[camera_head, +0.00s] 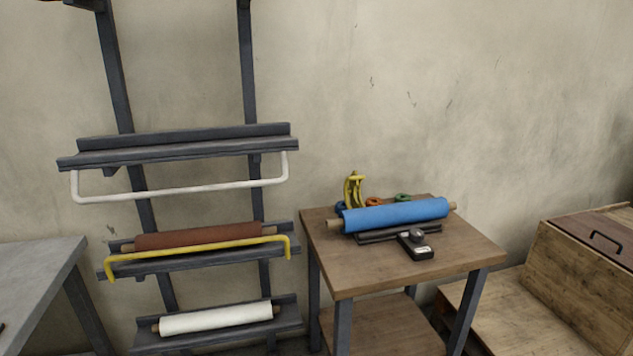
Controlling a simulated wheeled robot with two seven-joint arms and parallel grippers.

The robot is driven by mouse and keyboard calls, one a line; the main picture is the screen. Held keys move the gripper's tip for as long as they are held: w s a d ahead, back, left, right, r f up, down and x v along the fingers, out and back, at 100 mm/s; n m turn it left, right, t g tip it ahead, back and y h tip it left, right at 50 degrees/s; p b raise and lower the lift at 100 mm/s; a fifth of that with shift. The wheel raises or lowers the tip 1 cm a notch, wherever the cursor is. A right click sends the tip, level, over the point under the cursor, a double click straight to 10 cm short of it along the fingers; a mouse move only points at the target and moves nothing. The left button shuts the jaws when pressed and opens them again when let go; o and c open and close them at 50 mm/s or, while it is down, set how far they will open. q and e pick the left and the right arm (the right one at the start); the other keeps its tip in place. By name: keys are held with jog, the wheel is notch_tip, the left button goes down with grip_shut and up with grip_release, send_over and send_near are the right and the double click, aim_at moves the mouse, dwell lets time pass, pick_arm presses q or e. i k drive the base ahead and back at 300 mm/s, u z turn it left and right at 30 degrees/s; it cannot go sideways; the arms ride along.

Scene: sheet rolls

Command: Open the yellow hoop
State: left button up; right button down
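The yellow hoop (197,246) is a bent yellow bar on the middle shelf (201,260) of a dark metal rack. It runs across the front of a reddish-brown roll (199,237) lying on that shelf. Its two ends bend down at the shelf's left and right ends. Neither of my grippers is in the head view.
A white hoop (181,189) hangs below the empty upper shelf (185,150). A white roll (215,318) lies on the bottom shelf. A wooden table (405,261) to the right holds a blue roll (395,214) and tools. A grey table (32,274) stands left.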

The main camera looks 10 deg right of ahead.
aim_at(355, 180)
jog(key=z, duration=2.15)
jog(key=i, duration=2.1)
jog(key=u, duration=2.4)
